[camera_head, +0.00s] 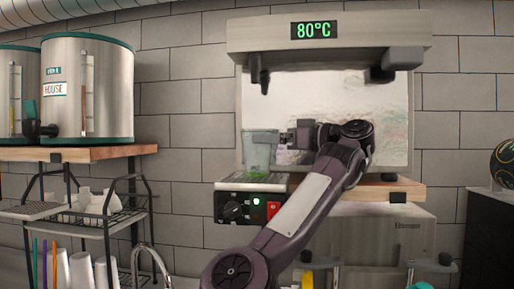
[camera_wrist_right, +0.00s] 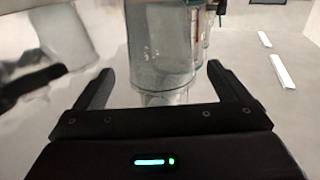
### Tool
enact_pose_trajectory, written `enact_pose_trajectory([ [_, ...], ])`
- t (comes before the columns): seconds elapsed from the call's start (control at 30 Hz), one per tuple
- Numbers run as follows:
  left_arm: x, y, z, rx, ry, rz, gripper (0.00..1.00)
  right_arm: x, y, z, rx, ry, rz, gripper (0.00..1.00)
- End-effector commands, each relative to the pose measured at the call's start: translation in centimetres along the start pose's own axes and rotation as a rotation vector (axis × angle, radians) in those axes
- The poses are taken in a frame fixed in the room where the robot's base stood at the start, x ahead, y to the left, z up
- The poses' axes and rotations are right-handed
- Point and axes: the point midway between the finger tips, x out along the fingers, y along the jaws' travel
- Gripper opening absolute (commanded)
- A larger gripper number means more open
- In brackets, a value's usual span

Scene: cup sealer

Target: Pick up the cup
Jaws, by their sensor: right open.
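My right gripper (camera_head: 288,139) is at the cup's right side in the head view. In the right wrist view the cup (camera_wrist_right: 160,48) lies ahead, centred between the fingers of my open right gripper (camera_wrist_right: 159,70). Its near side shows no finger contact; I cannot tell how deep it sits between the fingers. My left gripper is not in view.
The sealer (camera_head: 330,32) reads 80°C, with a control box (camera_head: 248,207) under the cup. Metal dispensers (camera_head: 88,90) stand on a wooden shelf at left. A wire rack (camera_head: 128,215) and a curved faucet (camera_head: 150,252) are below them.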

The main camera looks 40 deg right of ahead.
Motion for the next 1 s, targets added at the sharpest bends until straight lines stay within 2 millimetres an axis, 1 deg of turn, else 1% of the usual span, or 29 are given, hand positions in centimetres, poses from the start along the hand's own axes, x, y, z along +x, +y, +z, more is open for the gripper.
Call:
enact_pose_trajectory([
  [0.03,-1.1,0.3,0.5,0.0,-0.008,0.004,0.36,0.7,-0.1,-0.4,0.002,-0.002,-0.003,0.94],
  [0.1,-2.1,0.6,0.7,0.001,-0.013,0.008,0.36,1.7,-0.2,-0.3,0.002,-0.003,-0.004,0.94],
  [0.17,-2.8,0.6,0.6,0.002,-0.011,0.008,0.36,2.4,-0.2,-0.2,0.002,-0.003,-0.003,0.94],
  [0.23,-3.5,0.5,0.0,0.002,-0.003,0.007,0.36,3.3,-0.2,0.0,0.001,-0.003,-0.003,0.94],
  [0.3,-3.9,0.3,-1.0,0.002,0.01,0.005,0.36,4.0,-0.1,0.1,0.0,-0.003,-0.002,0.94],
  [0.43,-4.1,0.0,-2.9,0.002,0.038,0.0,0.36,4.6,-0.1,0.4,0.0,-0.002,0.0,0.94],
  [0.5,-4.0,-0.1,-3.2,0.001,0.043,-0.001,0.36,4.6,-0.1,0.5,0.0,-0.002,0.0,0.94],
  [0.63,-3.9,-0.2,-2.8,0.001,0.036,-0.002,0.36,4.6,-0.1,0.5,0.0,-0.002,0.0,0.93],
  [0.8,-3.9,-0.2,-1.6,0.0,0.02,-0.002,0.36,4.6,-0.1,0.5,0.0,-0.001,0.0,0.71],
  [1.0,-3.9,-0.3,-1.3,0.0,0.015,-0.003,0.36,4.6,-0.1,0.5,0.0,-0.001,0.0,0.44],
])
